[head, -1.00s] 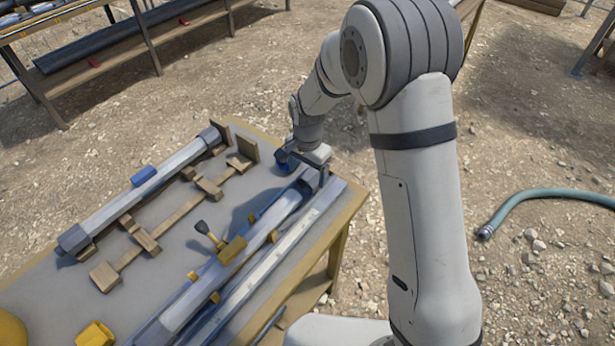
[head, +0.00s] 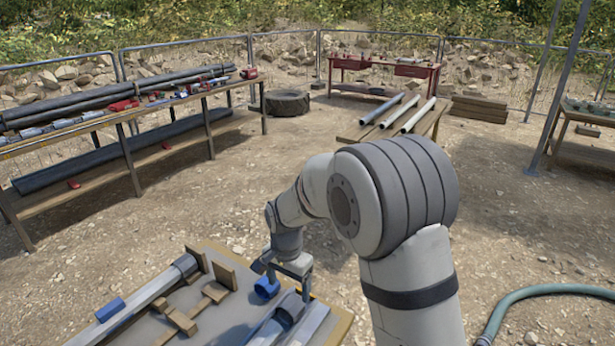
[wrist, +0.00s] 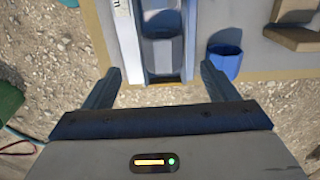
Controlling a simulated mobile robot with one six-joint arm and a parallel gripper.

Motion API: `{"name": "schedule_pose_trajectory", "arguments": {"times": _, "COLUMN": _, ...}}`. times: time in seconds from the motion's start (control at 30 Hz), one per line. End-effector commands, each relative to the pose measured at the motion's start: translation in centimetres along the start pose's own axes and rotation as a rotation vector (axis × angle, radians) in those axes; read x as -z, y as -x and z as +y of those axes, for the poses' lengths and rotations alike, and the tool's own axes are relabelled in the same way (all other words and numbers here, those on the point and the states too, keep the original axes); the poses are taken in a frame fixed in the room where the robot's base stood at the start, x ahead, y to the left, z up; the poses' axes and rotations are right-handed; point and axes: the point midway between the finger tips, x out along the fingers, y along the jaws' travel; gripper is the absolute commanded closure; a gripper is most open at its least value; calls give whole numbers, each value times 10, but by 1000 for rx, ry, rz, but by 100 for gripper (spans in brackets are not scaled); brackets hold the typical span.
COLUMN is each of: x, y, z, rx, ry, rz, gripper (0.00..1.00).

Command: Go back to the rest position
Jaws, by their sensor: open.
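My gripper (wrist: 160,88) is open in the wrist view, with its two fingers apart and nothing between them but the view of the table edge and ground. In the head view my gripper (head: 290,280) is over the far end of the grey work table (head: 338,320), close to the end of a pipe assembly. That assembly's grey end (wrist: 162,50) lies just beyond the fingertips in the wrist view. Whether the fingers touch it I cannot tell. A blue cup-like piece (wrist: 225,62) stands on the table to the right of the fingers.
Another pipe (head: 150,300) rests on wooden supports on the table. A long rack (head: 130,115) with dark pipes stands at the left. A table with several pipes (head: 395,115) and a red bench (head: 385,72) stand behind. A green hose (head: 550,290) lies on the gravel at right.

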Motion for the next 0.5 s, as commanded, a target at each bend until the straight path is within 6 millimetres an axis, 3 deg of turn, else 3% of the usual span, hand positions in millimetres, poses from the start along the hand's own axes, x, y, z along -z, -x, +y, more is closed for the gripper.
{"name": "schedule_pose_trajectory", "arguments": {"times": 0.17, "x": 8, "y": 42, "z": 42, "rx": 32, "ry": 58, "rz": 27, "gripper": 20}}
{"name": "schedule_pose_trajectory", "arguments": {"times": 0.3, "x": 7, "y": 80, "z": 94, "rx": 59, "ry": 141, "rz": 63, "gripper": 20}}
{"name": "schedule_pose_trajectory", "arguments": {"times": 0.5, "x": -9, "y": 120, "z": 168, "rx": 82, "ry": 259, "rz": 123, "gripper": 20}}
